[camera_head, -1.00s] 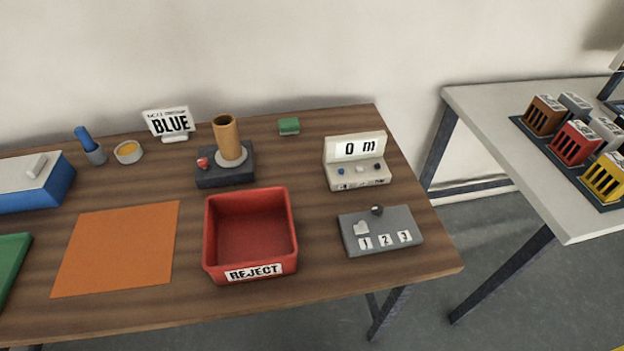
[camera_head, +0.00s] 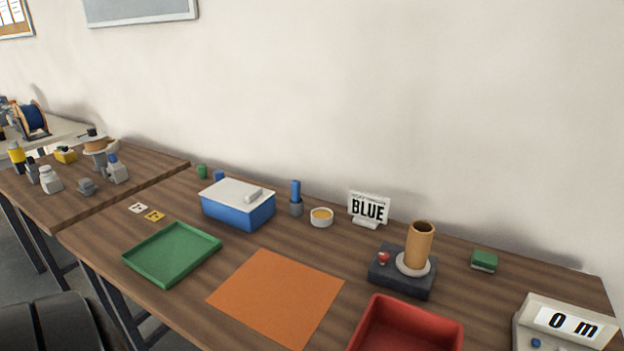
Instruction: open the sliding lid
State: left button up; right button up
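A blue box (camera_head: 238,212) stands toward the back of the wooden table, left of centre. A white lid (camera_head: 226,191) with a raised light handle (camera_head: 254,195) covers its top, and the lid looks closed. Neither of my grippers is in view. A dark rounded shape at the bottom left corner may be part of my own body.
A green tray (camera_head: 150,277), an orange mat (camera_head: 277,298) and a red bin (camera_head: 372,330) lie in front. A blue tool in a grey holder (camera_head: 296,208), a yellow-filled cup (camera_head: 321,222) and a BLUE sign (camera_head: 369,208) stand right of the box.

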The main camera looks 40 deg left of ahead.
aim_at(239, 195)
jog(key=u, duration=1.9)
jog(key=i+j, duration=0.4)
jog(key=i+j+z, duration=0.35)
jog(key=j, duration=0.2)
jog(key=j+z, duration=0.2)
jog(key=i+j+z, duration=0.2)
jog(key=j, duration=0.2)
